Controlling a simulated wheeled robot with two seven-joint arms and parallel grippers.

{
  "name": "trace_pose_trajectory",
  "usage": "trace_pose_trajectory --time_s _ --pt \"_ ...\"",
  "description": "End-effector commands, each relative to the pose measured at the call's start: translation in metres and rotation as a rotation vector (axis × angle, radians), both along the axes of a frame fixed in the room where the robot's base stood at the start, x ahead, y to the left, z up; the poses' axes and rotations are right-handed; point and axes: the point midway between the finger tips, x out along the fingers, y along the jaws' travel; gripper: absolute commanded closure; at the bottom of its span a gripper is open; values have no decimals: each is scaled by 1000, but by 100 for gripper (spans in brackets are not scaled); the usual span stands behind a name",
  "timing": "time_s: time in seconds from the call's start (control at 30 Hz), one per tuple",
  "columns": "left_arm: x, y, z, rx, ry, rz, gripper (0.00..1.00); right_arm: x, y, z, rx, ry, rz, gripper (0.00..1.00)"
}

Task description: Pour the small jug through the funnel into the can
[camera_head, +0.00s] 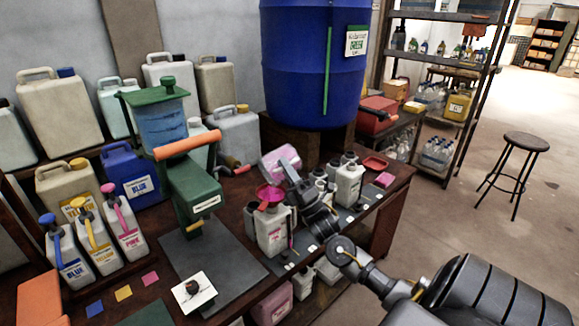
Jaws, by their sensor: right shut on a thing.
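My right gripper (289,177) is shut on the small jug (277,160), a pale pink vessel held in the air. The jug looks tilted, above and just behind the red-pink funnel (269,194). The funnel sits in the top of a whitish can (273,233) with a label, standing on the bench. The gripper hides part of the jug, and I cannot tell whether liquid is flowing. A thin pink line shows at the can's right side. My left gripper is not in view.
Pale bottles (349,186) stand right of the can on the dark bench (233,205). A green dispenser (196,190) with an orange handle is to the left. Colour-labelled jugs (124,228) stand further left. A big blue drum (315,65) is behind. Floor at right is open around a stool (525,142).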

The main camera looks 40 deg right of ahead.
Motion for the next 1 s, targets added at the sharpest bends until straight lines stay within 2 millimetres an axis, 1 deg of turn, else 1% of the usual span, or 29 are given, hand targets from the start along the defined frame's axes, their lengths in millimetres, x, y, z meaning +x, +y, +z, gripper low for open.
trace_pose_trajectory --time_s 0.4,1.0 --pt "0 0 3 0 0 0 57 2 12 1 -116 21 1 100" --pt "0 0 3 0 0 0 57 3 14 0 -136 24 0 100"
